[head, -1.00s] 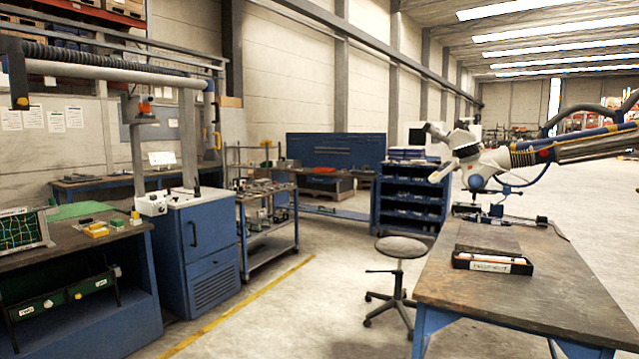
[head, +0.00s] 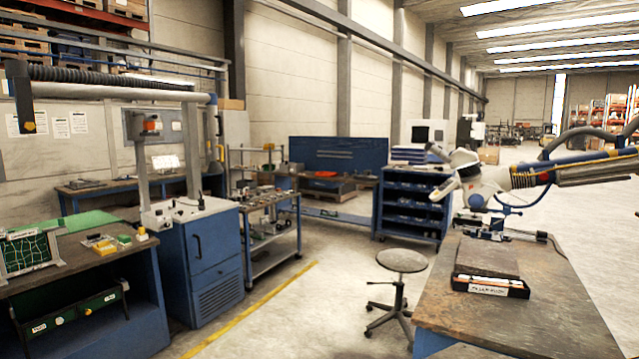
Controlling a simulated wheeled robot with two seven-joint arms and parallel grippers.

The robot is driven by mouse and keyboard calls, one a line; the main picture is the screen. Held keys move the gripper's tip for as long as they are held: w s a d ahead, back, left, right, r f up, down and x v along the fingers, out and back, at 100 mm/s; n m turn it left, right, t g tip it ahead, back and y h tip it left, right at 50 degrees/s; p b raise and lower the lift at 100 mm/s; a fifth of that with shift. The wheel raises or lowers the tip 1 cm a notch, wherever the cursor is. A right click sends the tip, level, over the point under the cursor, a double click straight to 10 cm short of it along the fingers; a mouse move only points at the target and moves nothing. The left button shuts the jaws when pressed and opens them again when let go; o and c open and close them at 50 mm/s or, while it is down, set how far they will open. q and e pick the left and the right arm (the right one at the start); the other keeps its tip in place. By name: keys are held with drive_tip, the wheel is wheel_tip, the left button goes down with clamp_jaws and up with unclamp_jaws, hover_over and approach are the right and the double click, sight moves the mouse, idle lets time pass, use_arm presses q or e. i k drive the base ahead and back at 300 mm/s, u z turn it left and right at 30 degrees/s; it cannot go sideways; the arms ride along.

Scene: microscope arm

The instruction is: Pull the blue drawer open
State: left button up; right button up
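No gripper of mine is in the head view. A blue cabinet (head: 203,262) stands at the left, with a dark upright handle (head: 196,247) on its front and a slatted vent low down; its front looks closed. Left of it is a blue workbench (head: 140,300) with a dark top. Under that top is a dark box or drawer with a green front (head: 75,312) and small labels. A blue unit (head: 412,203) with several open shelves stands further back. I cannot tell for sure which front is the blue drawer.
A table (head: 560,310) at the right carries a black tray (head: 490,286); a white microscope arm (head: 485,178) reaches over its far end. A stool (head: 402,261) stands left of it. A cart (head: 272,237) stands beside the cabinet. The floor (head: 300,320) between is clear.

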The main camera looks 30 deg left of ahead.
sight(314, 182)
drive_tip(key=u, duration=1)
drive_tip(key=i, duration=9.4)
drive_tip(key=z, duration=0.5)
drive_tip(key=i, duration=2.75)
drive_tip(key=u, duration=0.05)
